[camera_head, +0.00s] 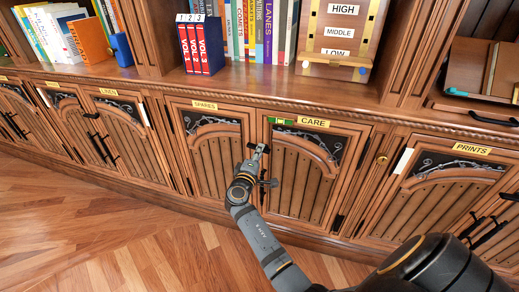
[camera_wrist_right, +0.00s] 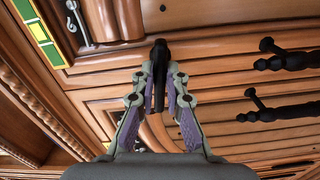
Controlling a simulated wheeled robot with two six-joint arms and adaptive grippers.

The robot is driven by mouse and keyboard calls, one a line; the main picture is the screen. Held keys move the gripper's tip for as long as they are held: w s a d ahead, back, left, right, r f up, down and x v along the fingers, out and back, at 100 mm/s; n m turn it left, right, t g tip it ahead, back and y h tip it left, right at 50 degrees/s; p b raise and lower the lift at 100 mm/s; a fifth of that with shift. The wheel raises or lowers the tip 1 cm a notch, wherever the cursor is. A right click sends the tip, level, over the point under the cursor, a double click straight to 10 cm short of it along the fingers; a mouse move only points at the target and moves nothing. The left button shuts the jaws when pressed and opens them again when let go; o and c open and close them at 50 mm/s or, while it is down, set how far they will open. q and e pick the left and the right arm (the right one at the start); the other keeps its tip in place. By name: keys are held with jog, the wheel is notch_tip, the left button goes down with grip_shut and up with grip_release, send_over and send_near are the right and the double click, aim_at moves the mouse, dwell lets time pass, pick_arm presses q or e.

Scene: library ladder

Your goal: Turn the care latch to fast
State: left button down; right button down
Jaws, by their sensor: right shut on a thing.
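The CARE label (camera_head: 313,122) is on the cupboard door (camera_head: 302,175) right of centre in the head view. A small green and yellow plate (camera_head: 281,121) sits left of the label; it also shows at the upper left of the right wrist view (camera_wrist_right: 40,38). My right gripper (camera_head: 261,149) is at the upper left edge of this door. In the right wrist view its fingers (camera_wrist_right: 159,72) are shut on a black latch handle (camera_wrist_right: 159,52). The fingers hide part of the handle, and its setting cannot be told. My left gripper is not in view.
Black pull handles (camera_wrist_right: 278,113) stick out close beside the gripper. SPARES (camera_head: 205,105) and PRINTS (camera_head: 472,149) doors stand either side. Books and a HIGH/MIDDLE/LOW board (camera_head: 339,40) are on the shelf above. The wooden floor (camera_head: 110,235) in front is clear.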

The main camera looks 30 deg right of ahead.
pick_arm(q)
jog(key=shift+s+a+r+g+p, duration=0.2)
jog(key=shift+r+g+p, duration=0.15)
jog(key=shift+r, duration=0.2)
pick_arm(e)
jog(key=shift+n, duration=0.9)
jog(key=shift+f, duration=0.1)
jog(key=c, duration=1.4)
grip_release()
send_near(262, 122)
jog(key=x, duration=0.6)
jog(key=shift+f, duration=0.15)
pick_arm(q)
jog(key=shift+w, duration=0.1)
